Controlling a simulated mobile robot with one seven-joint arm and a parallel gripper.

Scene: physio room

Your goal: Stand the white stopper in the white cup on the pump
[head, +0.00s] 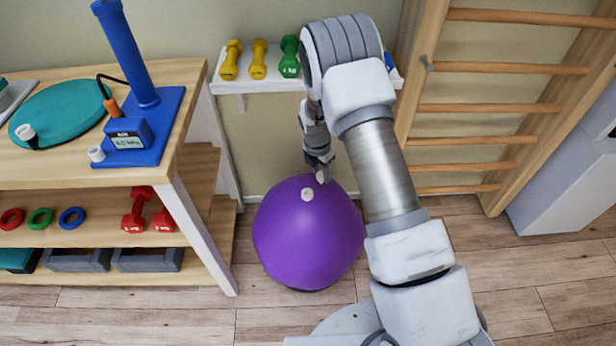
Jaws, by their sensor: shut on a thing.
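The white stopper (321,177) shows as a small pale piece at the tips of my gripper (319,168). My gripper is shut on it, just above the upper right of the purple ball (300,240). A round white spot (308,194) shows on top of the ball, just below and left of the stopper. The blue pump (160,110) stands on the wooden shelf's top at the left. The small white cup (96,153) is at the front left corner of its base, far to the left of my gripper. The inside of the cup is too small to make out.
A teal disc (62,112) lies on the shelf top (45,165), with a white and black piece (27,135) at its edge. A wall shelf (243,86) with dumbbells is behind my arm. Wall bars (490,108) stand at the right. Open floor lies in front.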

